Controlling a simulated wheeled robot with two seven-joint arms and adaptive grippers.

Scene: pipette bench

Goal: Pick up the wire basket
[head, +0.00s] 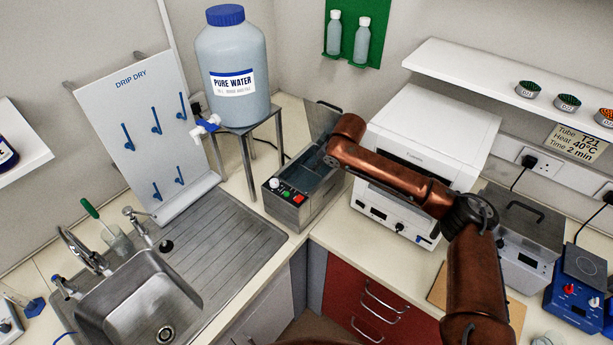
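I cannot make out a wire basket in the head view. An open metal bath (287,211) with a raised lid stands in the corner of the bench, with red and green buttons on its front. Its inside (322,176) looks dark blue-grey, and my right arm covers part of it. My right arm comes in from the lower right and reaches across the white printer-like machine to the bath's right side. Its gripper fingers cannot be seen. My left gripper is not in view.
A large water bottle (231,60) stands on a metal stand left of the bath. A sink (150,305) and drip-dry board (125,85) are at left. The white machine (455,120), a lidded metal bath (522,228) and a blue device (580,280) are at right.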

